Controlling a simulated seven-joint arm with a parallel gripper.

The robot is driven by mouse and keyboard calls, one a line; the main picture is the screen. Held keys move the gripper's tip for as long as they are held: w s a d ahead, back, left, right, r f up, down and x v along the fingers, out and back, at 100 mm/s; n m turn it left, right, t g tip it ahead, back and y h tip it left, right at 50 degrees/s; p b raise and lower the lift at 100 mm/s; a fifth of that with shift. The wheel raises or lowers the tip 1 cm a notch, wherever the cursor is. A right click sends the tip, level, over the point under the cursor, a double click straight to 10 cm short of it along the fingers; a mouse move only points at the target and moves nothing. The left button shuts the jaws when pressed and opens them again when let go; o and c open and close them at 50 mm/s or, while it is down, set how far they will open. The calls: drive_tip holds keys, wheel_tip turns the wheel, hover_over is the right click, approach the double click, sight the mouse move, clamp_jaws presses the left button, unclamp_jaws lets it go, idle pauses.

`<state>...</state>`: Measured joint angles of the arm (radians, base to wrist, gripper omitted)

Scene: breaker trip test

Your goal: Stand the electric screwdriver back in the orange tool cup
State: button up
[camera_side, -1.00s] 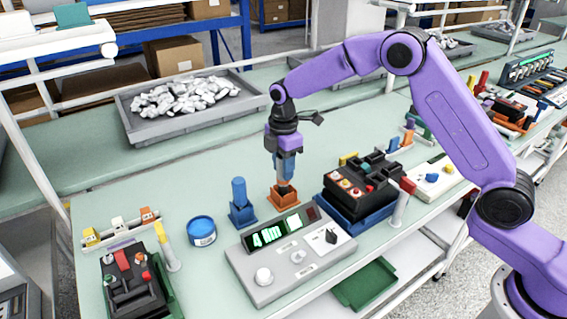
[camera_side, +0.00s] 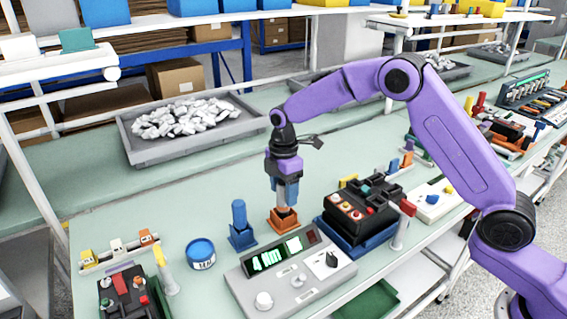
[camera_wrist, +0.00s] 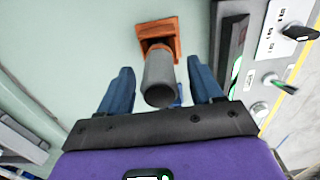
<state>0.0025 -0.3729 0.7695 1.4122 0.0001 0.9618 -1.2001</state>
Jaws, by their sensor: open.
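The orange tool cup (camera_side: 283,220) stands on the green bench, behind the grey panel with the lit display. It also shows in the wrist view (camera_wrist: 172,28). The electric screwdriver (camera_wrist: 160,82) shows there as a grey cylinder standing in the cup, its near end toward the camera. In the side view most of it is hidden by my fingers. My gripper (camera_wrist: 160,64) is open, with one blue finger on each side of the screwdriver and visible gaps between. In the side view my gripper (camera_side: 286,200) is directly above the cup, pointing down.
A blue holder (camera_side: 241,235) with a blue tool stands just left of the cup. A blue tin (camera_side: 201,254) is farther left. The grey display panel (camera_side: 290,274) lies in front, and a black box with buttons (camera_side: 362,208) stands to the right. The bench behind the cup is clear.

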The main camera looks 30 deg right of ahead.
wheel_tip(320, 180, up, 17)
idle(0.4)
drive_tip(key=shift+f, duration=0.1)
drive_tip(key=s+f+m, duration=0.1)
drive_tip(key=s+m, duration=0.2)
drive_tip(key=s, duration=1.6)
drive_tip(key=s+d+f, duration=0.2)
drive_tip(key=s+d, duration=0.1)
drive_tip(key=s, duration=0.4)
drive_tip(key=s+d+f+m, duration=0.1)
drive_tip(key=s+d+f, duration=0.1)
drive_tip(key=s+d, duration=0.2)
drive_tip(key=s+d+f+m, duration=0.1)
drive_tip(key=s+d, duration=0.3)
drive_tip(key=s, duration=0.5)
drive_tip(key=shift+s+f, duration=0.3)
drive_tip(key=shift+f, duration=0.5)
drive_tip(key=shift+d, duration=0.1)
